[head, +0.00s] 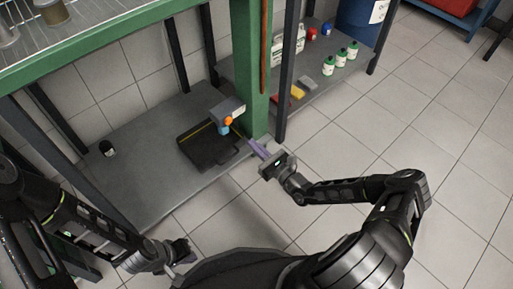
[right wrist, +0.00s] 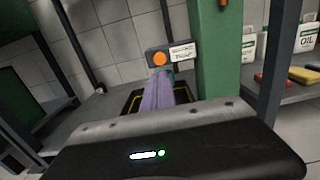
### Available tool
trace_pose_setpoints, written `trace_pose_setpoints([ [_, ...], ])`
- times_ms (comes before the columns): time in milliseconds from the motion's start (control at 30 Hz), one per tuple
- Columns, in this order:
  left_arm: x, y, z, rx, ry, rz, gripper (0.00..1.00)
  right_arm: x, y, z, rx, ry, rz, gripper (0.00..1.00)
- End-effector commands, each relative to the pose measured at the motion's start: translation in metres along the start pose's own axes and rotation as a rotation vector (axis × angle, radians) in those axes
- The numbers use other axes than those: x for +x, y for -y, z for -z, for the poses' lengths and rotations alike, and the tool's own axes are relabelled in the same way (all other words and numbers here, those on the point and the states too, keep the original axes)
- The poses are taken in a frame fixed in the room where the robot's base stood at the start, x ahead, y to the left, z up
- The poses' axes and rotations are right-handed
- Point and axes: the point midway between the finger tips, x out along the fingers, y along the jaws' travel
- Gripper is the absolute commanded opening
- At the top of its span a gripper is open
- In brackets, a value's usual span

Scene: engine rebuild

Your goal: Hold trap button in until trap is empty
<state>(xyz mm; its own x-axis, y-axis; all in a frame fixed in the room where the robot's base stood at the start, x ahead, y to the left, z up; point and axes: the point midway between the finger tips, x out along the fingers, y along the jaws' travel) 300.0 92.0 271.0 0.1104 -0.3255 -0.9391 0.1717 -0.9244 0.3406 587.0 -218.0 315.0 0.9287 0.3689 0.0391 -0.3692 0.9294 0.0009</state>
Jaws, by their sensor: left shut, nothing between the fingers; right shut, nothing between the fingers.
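The trap is a grey box (head: 228,108) fixed to the green post, with an orange button (head: 229,121) and a blue part (head: 223,130) below it. In the right wrist view the orange button (right wrist: 157,58) shows just beyond my fingertips, beside a white label (right wrist: 182,52). My right gripper (head: 252,143) is shut and empty, its purple fingers pointing toward the trap; in the head view the tips are apart from the button, to its lower right. My left gripper (head: 188,254) is shut and empty at the lower left, away from the trap. The trap's liquid level cannot be seen.
A dark tray with a yellow edge (head: 208,150) lies on the grey lower shelf (head: 140,185) under the trap. The green post (head: 247,70) stands right beside the trap. Green-capped bottles (head: 340,58) stand on a shelf at the back right. The tiled floor at right is clear.

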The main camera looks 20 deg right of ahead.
Motion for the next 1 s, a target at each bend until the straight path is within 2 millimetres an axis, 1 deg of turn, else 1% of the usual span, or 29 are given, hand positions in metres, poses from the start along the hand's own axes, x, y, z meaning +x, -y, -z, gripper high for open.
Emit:
trace_pose_setpoints([
  [33,0.007,0.002,0.0,0.0,-0.002,0.0,0.0,0.009,-0.001,0.003,-0.001,0.002,-0.002,0.0],
  [300,0.029,0.009,0.003,-0.001,-0.013,0.0,0.0,0.064,-0.001,0.004,-0.001,0.002,-0.001,0.0],
  [400,0.038,0.012,0.004,-0.002,-0.017,0.0,0.0,0.082,-0.001,0.005,-0.001,0.001,-0.001,0.0],
  [500,0.044,0.013,0.004,-0.002,-0.021,0.0,0.0,0.095,0.0,0.004,-0.002,0.001,-0.001,0.0],
  [600,0.048,0.014,0.005,-0.002,-0.024,0.0,0.0,0.104,0.0,0.002,-0.002,0.0,-0.001,0.0],
  [700,0.049,0.015,0.006,-0.003,-0.025,0.0,0.0,0.108,0.001,0.001,-0.002,0.0,0.0,0.0],
  [1000,0.048,0.014,0.006,-0.002,-0.026,0.0,0.0,0.108,0.0,0.0,-0.001,0.0,0.0,0.0],
])
